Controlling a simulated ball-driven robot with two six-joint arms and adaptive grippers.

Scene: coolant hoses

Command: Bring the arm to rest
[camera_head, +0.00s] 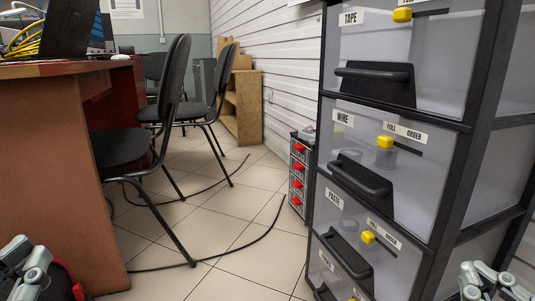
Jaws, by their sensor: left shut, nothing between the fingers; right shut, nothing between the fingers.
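My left gripper (24,264) shows at the bottom left corner, in front of the brown desk's side panel. It looks shut and holds nothing that I can see. My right gripper (492,283) shows at the bottom right corner, in front of the drawer unit's lower right side. It also looks shut and empty. Both are cut off by the picture's edges, and most of both arms is out of view.
A tall drawer unit (459,172) with clear drawers, black handles and yellow sliders stands close on the right. A brown desk (50,170) stands on the left with black chairs (122,150) beside it. Black hoses (247,243) lie on the tiled floor between them.

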